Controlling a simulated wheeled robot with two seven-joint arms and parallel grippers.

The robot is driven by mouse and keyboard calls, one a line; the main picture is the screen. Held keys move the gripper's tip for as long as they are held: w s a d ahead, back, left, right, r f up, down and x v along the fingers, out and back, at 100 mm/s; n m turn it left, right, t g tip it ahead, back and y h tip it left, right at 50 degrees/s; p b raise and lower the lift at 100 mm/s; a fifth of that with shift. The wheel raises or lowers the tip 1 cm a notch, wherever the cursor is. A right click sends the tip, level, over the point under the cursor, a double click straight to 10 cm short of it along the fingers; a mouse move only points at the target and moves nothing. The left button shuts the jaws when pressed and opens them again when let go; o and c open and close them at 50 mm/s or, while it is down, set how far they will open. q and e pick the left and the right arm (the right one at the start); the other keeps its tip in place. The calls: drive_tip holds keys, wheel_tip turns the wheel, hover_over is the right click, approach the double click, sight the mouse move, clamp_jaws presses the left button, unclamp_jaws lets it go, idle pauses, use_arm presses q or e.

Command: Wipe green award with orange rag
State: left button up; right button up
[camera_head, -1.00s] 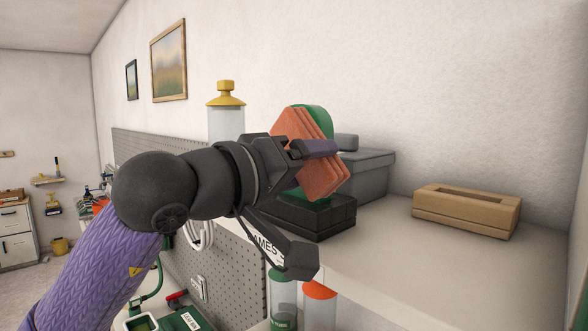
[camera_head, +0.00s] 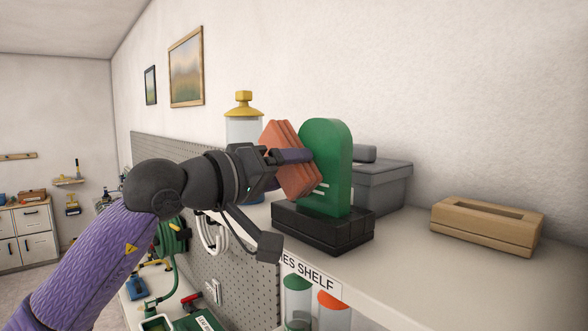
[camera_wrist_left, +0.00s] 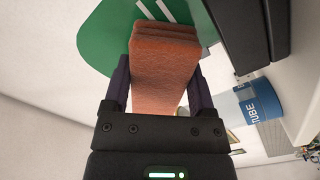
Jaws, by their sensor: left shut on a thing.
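The green award (camera_head: 330,165) stands upright on its black base (camera_head: 325,230) on the shelf. My left gripper (camera_head: 283,165) is shut on the folded orange rag (camera_head: 290,160) and holds it at the left side of the award, above the base. In the left wrist view the orange rag (camera_wrist_left: 165,75) lies between the two fingers, and its far end overlaps the green award (camera_wrist_left: 110,40). I cannot tell for certain whether rag and award touch. My right gripper is not in view.
A grey box (camera_head: 385,185) stands behind the award. A tan box with a slot (camera_head: 487,225) is to the right. A clear canister with a yellow lid (camera_head: 244,120) stands behind the gripper. The shelf top (camera_head: 420,270) is bare at front right.

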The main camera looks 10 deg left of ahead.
sight(322, 170)
use_arm(q)
drive_tip(key=shift+s+d+f+b, duration=0.1)
drive_tip(key=shift+s+d+b, duration=0.35)
drive_tip(key=shift+d, duration=0.15)
drive_tip(key=shift+s+d+f+b, duration=0.1)
drive_tip(key=shift+s+d+b, duration=0.3)
drive_tip(key=shift+d, duration=0.2)
drive_tip(key=shift+s+d+r, duration=0.1)
drive_tip(key=shift+s+d, duration=0.15)
drive_tip(key=shift+d, duration=0.05)
drive_tip(key=shift+s+d+b, duration=0.5)
drive_tip(key=shift+s+d, duration=0.05)
drive_tip(key=shift+d, duration=0.2)
drive_tip(key=shift+s+d+b, duration=0.45)
drive_tip(key=shift+s+d, duration=0.1)
drive_tip(key=shift+d, duration=0.15)
drive_tip(key=shift+w+a+r+p, duration=0.15)
drive_tip(key=shift+w+a+p, duration=0.35)
drive_tip(key=shift+w+a, duration=0.7)
drive_tip(key=shift+a, duration=0.25)
drive_tip(key=shift+w+a+p, duration=0.45)
drive_tip(key=shift+w+a, duration=0.1)
drive_tip(key=shift+a, duration=0.2)
drive_tip(key=shift+w+a+p, duration=0.45)
drive_tip(key=shift+w+a, duration=0.05)
drive_tip(key=shift+a, duration=0.2)
